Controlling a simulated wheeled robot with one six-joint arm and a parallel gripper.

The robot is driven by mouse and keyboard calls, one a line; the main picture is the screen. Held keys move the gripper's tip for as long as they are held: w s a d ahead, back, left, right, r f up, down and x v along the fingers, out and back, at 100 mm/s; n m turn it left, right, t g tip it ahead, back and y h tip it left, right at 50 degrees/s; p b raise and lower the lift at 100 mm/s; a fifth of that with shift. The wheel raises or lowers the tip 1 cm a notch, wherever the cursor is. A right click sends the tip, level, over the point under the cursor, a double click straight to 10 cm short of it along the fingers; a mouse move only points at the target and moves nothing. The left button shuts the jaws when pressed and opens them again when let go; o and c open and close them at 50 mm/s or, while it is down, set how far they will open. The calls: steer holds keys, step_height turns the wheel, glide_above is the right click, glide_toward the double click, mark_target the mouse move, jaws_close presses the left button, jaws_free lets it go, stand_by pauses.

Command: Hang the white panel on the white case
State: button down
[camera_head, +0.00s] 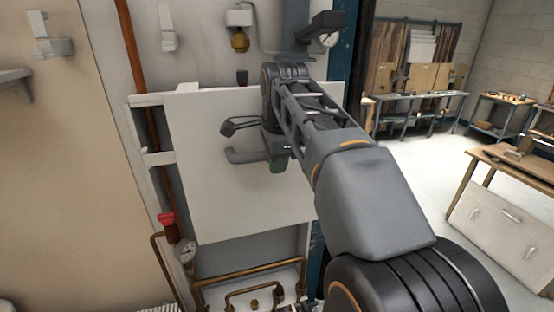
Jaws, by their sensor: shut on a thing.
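The white panel (215,195) is a large flat sheet, slightly tilted in the picture, in front of the wall. My gripper (240,142) is at the panel's upper right and is shut on it; the exact grip is hard to make out, and my arm hides the panel's right part. The white case (157,158) shows as a pale frame along the panel's left side, with its lower part below the panel. The panel covers most of the case. I cannot tell whether the panel touches the case.
A copper pipe (133,50) runs down the left. Another gauge (328,39) is above. Benches (420,105) stand right, beyond open floor (420,170).

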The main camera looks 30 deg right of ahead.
steer(key=shift+w, duration=0.2)
steer(key=c, duration=0.9)
jaws_free()
steer(key=shift+f, duration=0.1)
steer(key=p+v, duration=0.2)
steer(key=v, duration=1.1)
steer(key=shift+s+r, duration=0.2)
steer(key=shift+r, duration=0.15)
steer(key=shift+s, duration=0.1)
